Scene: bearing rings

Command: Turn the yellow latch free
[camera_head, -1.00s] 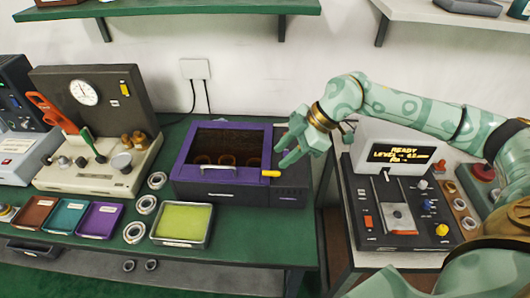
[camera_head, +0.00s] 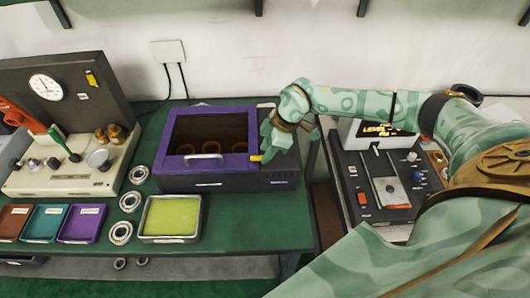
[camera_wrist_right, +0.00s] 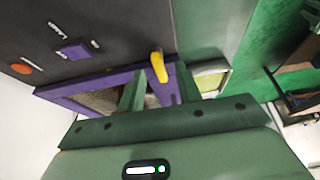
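The yellow latch (camera_head: 256,158) sits at the front right corner of the purple-framed lid (camera_head: 228,162) of a dark box. In the right wrist view the latch (camera_wrist_right: 158,67) lies between the two finger tips. My right gripper (camera_head: 266,151) is at the latch from the right, and its fingers partly hide it. In the wrist view the fingers of the right gripper (camera_wrist_right: 160,88) stand apart, with room around the latch; firm contact cannot be made out. Several brown rings (camera_head: 207,158) show dimly inside the box. My left gripper is not in view.
A lime-lined tray (camera_head: 171,238) stands in front of the box, with bearing rings (camera_head: 121,233) to its left. A gauge panel (camera_head: 80,90) stands at the left. A control console (camera_head: 385,180) stands to the right under my right arm. The green bench front right is clear.

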